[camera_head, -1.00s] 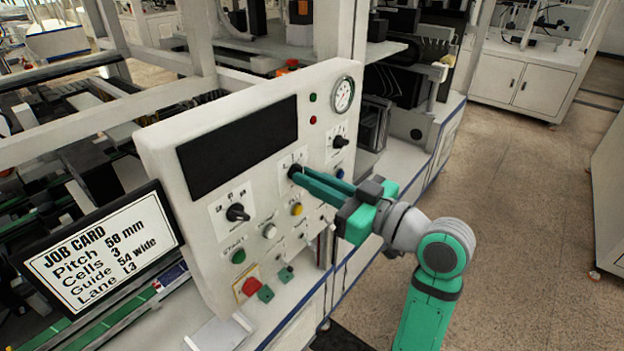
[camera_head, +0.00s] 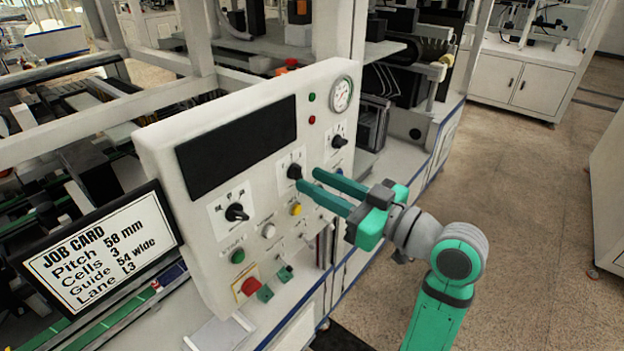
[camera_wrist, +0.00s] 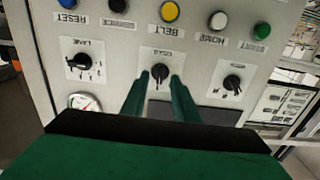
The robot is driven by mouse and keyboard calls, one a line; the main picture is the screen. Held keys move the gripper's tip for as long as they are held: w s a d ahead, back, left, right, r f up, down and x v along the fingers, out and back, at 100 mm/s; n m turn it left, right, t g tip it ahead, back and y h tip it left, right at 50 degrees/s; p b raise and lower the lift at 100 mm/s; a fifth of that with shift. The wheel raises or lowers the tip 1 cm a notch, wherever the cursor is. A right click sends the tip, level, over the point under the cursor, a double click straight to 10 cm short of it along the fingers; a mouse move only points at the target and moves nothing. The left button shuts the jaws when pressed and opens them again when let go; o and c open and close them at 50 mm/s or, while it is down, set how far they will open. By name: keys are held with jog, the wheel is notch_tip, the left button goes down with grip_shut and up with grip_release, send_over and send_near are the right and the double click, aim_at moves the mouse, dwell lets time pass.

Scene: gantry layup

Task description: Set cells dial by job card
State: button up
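The job card (camera_head: 98,248) reads Pitch 58 mm, Cells 3, Guide 54 wide, Lane L3. The middle black dial (camera_head: 294,171) on the white panel appears to be the cells dial; its label is small and blurred. It also shows in the wrist view (camera_wrist: 160,71), between my fingertips. My gripper (camera_head: 309,178) is open, its two green fingers apart and just short of the knob, not visibly touching it. The fingers also frame the knob in the wrist view (camera_wrist: 160,82). The exact number the knob points at is too small to read.
A left dial (camera_head: 237,212) and a right dial (camera_head: 339,142), labelled LANE in the wrist view (camera_wrist: 82,62), flank the middle one. A yellow button (camera_head: 296,209), a green button (camera_head: 238,256) and a red button (camera_head: 250,287) are nearby. The floor (camera_head: 530,180) at right is open.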

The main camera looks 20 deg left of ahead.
jog(key=v, duration=0.8)
jog(key=shift+d, duration=0.4)
jog(key=shift+s, duration=0.15)
jog(key=w+f+m+t+h, duration=0.25)
jog(key=f+m+t, duration=0.2)
jog(key=f, duration=0.35)
jog(key=w+f+m+t+h, duration=0.2)
jog(key=w+f+m+t, duration=0.15)
jog(key=f+m, duration=0.35)
jog(key=s+d+f+m+t+h, duration=0.1)
jog(key=s+d+f+m+h, duration=0.2)
jog(key=f, duration=0.6)
jog(key=s+f+m+t+h, duration=0.1)
jog(key=s+f+m+h, duration=0.25)
jog(key=f, duration=0.45)
jog(key=s+d+f+g+h, duration=0.1)
jog(key=s+d+f+h, duration=0.2)
jog(key=s, duration=0.4)
jog(key=s+f+h, duration=0.2)
jog(key=s+f, duration=0.4)
jog(key=s, duration=0.2)
jog(key=s+r+n+h, duration=0.1)
jog(key=s+r+n, duration=0.2)
jog(key=s, duration=1.3)
jog(key=shift+r+n, duration=0.25)
jog(key=shift+n, duration=0.25)
